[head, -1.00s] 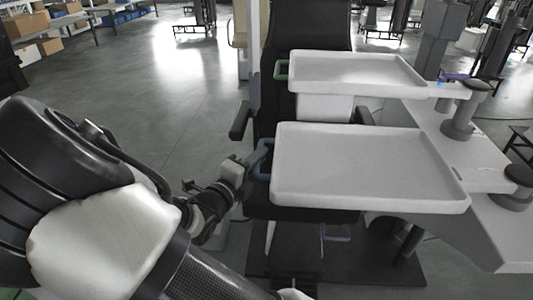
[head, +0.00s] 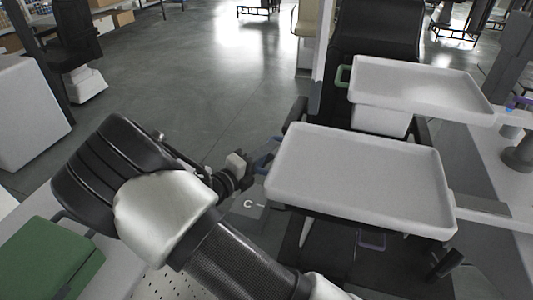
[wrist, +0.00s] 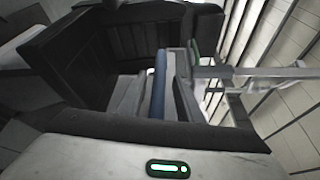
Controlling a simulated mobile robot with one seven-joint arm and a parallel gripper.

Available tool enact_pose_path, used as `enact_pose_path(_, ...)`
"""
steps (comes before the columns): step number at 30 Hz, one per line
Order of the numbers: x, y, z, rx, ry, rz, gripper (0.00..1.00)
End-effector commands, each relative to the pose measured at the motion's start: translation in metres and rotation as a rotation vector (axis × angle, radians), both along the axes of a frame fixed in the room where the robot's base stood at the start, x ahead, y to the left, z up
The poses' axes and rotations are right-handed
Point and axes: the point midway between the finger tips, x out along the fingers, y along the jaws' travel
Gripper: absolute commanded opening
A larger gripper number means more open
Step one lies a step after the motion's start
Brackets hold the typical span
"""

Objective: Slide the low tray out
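The low tray (head: 360,175) is a white, shallow, empty tray in the middle right of the head view. A blue handle (head: 267,157) sticks out of its left side. My gripper (head: 254,170) is at this handle, at the tray's left edge. In the wrist view the blue handle bar (wrist: 158,88) runs upright between the grey fingers, and my gripper looks shut on it; the exact finger contact is partly hidden. A bar (head: 482,203) shows at the tray's right end.
A higher white tray (head: 420,85) with a green handle (head: 342,76) sits behind. A black chair (head: 375,30) stands behind the trays. A green box (head: 50,262) is at the lower left. Floor left of the trays is clear.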

Motion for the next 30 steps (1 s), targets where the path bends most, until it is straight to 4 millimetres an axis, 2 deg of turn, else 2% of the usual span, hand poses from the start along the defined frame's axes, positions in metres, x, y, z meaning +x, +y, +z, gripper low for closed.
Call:
enact_pose_path(8,-0.001,0.003,0.000,0.002,0.001,0.004,0.33)
enact_pose_path(13,-0.013,0.014,0.002,0.004,0.001,0.005,0.33)
enact_pose_path(30,-0.113,0.097,0.012,0.002,0.001,0.005,0.33)
